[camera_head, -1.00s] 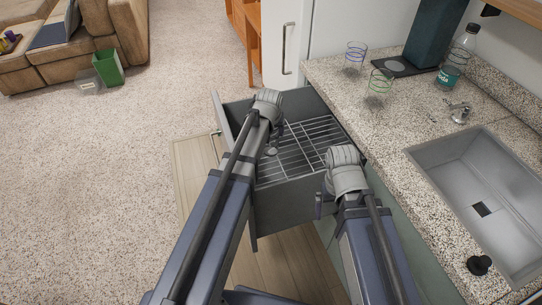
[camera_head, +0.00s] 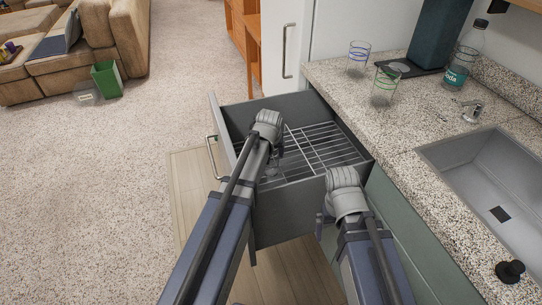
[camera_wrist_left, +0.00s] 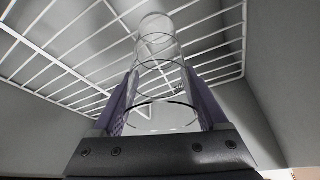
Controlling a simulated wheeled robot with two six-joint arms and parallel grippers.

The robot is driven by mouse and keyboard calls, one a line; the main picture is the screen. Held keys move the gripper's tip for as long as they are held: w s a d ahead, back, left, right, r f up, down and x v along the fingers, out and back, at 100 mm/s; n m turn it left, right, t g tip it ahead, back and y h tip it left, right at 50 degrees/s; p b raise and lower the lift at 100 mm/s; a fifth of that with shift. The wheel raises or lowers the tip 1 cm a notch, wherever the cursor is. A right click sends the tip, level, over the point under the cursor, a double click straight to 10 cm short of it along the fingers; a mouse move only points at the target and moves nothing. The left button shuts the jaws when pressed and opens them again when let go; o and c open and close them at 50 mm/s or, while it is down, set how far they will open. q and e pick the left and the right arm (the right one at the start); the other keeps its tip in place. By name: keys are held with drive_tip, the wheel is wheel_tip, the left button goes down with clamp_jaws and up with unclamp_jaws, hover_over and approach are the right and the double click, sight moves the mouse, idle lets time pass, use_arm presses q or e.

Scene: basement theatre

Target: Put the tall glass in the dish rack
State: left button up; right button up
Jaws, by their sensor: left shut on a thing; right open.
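The tall clear glass with dark rings (camera_wrist_left: 160,85) is between the fingers of my left gripper (camera_wrist_left: 163,78), which is shut on it. In the head view my left gripper (camera_head: 270,163) reaches down into the open drawer, mostly hidden by its own wrist; I cannot make out the glass there. The dish rack (camera_head: 318,146) is a white wire grid inside the drawer, and it also shows beyond the glass in the left wrist view (camera_wrist_left: 75,72). I cannot tell whether the glass touches the wires. My right gripper (camera_head: 323,222) is open beside the drawer's near right corner, partly hidden by its wrist.
The grey drawer (camera_head: 290,215) stands open from the counter. On the speckled counter (camera_head: 410,125) are a blue-ringed glass (camera_head: 358,58), a green-ringed glass (camera_head: 384,86), a soda bottle (camera_head: 462,65) and a sink (camera_head: 490,170).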

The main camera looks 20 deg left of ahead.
use_arm(q)
drive_tip(key=shift+f, duration=0.1)
drive_tip(key=o, duration=1.5)
drive_tip(key=shift+o, duration=0.2)
drive_tip(key=p+v, duration=1.1)
drive_tip(key=v, duration=0.1)
drive_tip(key=shift+r, duration=0.2)
